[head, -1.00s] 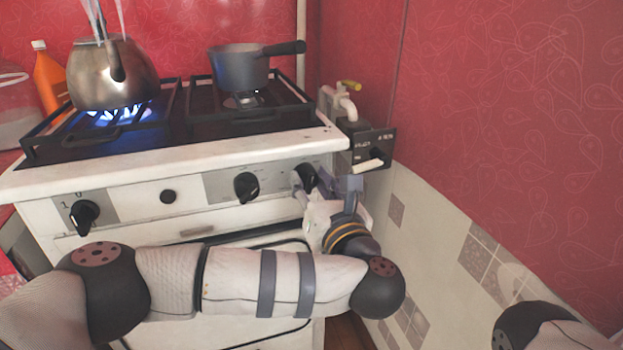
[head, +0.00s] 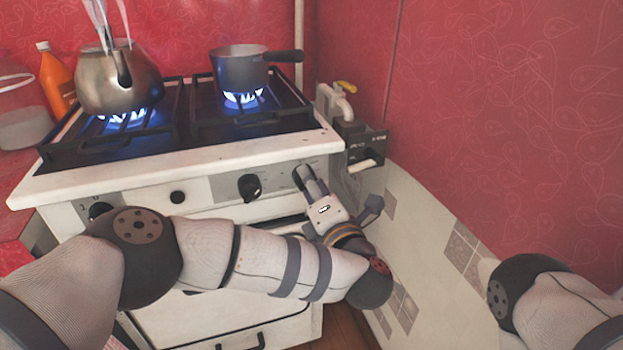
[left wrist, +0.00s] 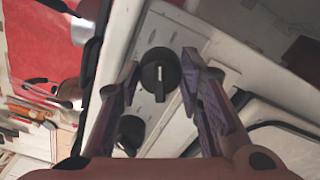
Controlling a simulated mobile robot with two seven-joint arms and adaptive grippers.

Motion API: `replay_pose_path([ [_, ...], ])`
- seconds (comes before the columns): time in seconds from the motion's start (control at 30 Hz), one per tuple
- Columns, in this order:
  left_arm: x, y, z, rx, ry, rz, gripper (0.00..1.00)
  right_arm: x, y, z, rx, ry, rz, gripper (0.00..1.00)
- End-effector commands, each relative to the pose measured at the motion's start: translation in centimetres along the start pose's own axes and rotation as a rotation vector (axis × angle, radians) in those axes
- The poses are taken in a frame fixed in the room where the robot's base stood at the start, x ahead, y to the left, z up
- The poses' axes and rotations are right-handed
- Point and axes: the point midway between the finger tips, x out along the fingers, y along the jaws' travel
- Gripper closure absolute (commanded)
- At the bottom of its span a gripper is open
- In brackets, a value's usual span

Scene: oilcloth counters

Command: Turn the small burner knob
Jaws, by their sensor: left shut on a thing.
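The small burner knob (head: 298,179) is the black rightmost knob on the white stove's front panel. My left gripper (head: 306,182) reaches it from below right and is shut on it. In the left wrist view the round black knob (left wrist: 160,75) with a pale pointer line sits between the two fingers (left wrist: 162,82). The small burner (head: 243,97) under the saucepan (head: 240,70) burns with a blue flame. My right gripper is out of view; only part of that arm shows at the lower right.
The middle knob (head: 249,187) and left knob (head: 101,211) are on the same panel. An orange bottle (head: 56,80) stands behind left. A tiled wall (head: 463,250) and dark box (head: 360,150) are close on the right.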

Motion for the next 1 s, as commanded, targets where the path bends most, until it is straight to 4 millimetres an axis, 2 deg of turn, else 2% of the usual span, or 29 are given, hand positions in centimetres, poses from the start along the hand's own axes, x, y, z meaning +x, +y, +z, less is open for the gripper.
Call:
replay_pose_path([
  [0.4, 0.0, 0.1, 0.1, 0.394, 0.000, 0.003, 0.94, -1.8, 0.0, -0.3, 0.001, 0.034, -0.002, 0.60],
  [1.0, 0.0, -0.2, -0.2, 0.942, 0.002, 0.002, 0.94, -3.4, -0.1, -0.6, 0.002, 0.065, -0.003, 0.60],
])
